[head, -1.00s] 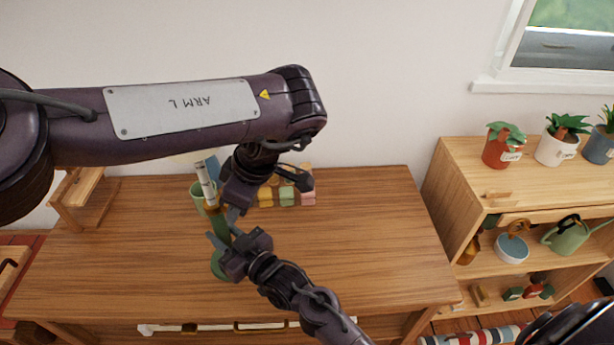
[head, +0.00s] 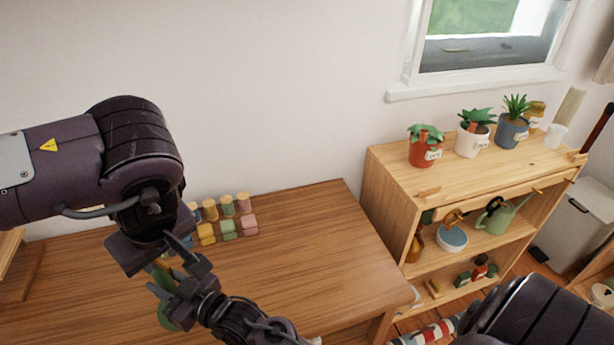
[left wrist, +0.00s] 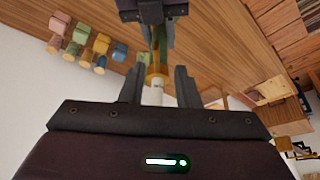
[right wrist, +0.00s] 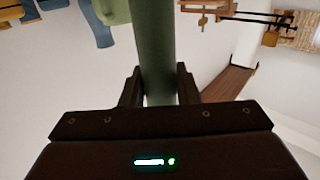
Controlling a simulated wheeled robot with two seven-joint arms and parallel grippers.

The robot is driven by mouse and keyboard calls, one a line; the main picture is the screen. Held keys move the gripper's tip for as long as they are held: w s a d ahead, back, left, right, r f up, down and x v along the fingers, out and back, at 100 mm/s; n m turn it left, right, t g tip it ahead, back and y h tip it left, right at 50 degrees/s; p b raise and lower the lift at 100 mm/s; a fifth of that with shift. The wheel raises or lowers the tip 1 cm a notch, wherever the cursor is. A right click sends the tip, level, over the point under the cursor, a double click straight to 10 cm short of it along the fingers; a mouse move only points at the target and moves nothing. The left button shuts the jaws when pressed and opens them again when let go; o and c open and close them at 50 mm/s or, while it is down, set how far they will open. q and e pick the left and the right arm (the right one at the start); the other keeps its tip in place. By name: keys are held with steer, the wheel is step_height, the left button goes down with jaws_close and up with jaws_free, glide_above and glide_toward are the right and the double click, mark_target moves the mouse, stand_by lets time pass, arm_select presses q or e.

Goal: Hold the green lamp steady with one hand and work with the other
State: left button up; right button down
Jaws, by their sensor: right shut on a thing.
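The green lamp stands on the wooden table, its round green base (head: 166,318) partly visible in the head view. Its green stem (right wrist: 158,45) fills the gap between the fingers of my right gripper (right wrist: 158,88), which is shut on it. My right gripper (head: 172,287) is low on the lamp in the head view. My left gripper (head: 168,245) is above it and hides the lamp's top. In the left wrist view a brass collar (left wrist: 157,73) and white top piece (left wrist: 156,96) lie between the fingers of my left gripper (left wrist: 159,80), which is open with gaps on both sides.
Several coloured blocks and pegs (head: 228,230) stand at the table's back edge. The table's right half (head: 320,250) is clear. A wooden shelf (head: 385,190) with potted plants (head: 472,138) and a watering can (head: 497,216) stands to the right.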

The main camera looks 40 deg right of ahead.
arm_select(q)
steer(key=a+v, duration=0.1)
steer(key=v, duration=0.6)
steer(key=s+d+f+n+g+h, duration=0.1)
steer(key=s+d+f+g+h, duration=0.45)
steer(key=s+d+f, duration=0.4)
steer(key=s+d+r+n+g+h, duration=0.3)
steer(key=s+d+r+n+h, duration=0.3)
steer(key=d+h, duration=0.4)
steer(key=shift+s+d+r+n+h, duration=0.35)
steer(key=shift+s+n, duration=0.25)
steer(key=shift+n, duration=0.8)
steer(key=o, duration=0.3)
